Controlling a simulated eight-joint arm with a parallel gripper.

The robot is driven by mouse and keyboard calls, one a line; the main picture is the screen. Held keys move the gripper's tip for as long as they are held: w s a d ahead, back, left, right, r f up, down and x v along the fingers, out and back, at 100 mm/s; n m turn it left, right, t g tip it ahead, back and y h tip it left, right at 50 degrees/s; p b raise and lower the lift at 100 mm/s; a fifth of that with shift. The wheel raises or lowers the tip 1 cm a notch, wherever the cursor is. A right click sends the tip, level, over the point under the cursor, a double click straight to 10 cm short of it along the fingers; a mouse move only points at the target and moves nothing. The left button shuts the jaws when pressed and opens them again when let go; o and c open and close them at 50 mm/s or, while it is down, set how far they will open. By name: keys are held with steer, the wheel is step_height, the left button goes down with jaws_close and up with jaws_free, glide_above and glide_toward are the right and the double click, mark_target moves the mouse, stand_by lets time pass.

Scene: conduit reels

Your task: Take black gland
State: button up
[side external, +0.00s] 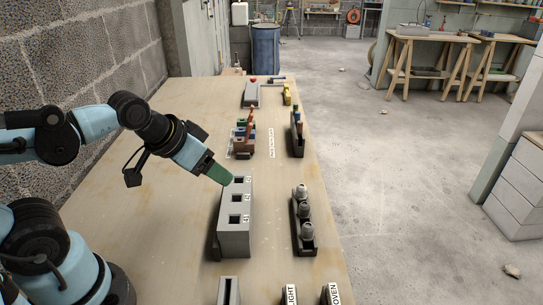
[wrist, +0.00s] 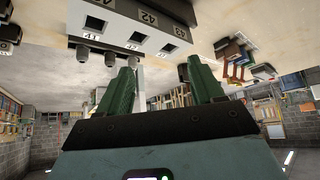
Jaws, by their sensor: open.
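No clearly black gland stands out. In the wrist view, small dark grey gland-like shapes (wrist: 83,55) show beside a light box. My gripper (side external: 224,178) has green fingers and is at the far end of the grey box (side external: 235,242) with square openings, left of the rack and apart from the glands. In the wrist view my gripper (wrist: 161,75) is open, with nothing seen between its fingers.
Another slotted grey block (side external: 229,289) and labelled blocks (side external: 331,294) stand at the near edge. Beyond my gripper are a small rack of coloured parts (side external: 242,140), a dark holder (side external: 297,137) and a grey box with a red button (side external: 252,94). The table's left side is largely bare.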

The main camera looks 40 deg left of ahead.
steer(key=shift+w, duration=0.1)
steer(key=c, duration=0.3)
steer(key=shift+w+d+r, duration=0.2)
steer(key=shift+w+r, duration=0.05)
steer(key=shift+c, duration=0.5)
steer(key=n+g, duration=0.7)
steer(key=n, duration=0.2)
glide_above(305, 204)
step_height(305, 204, down, 2)
steer(key=shift+f, duration=4.25)
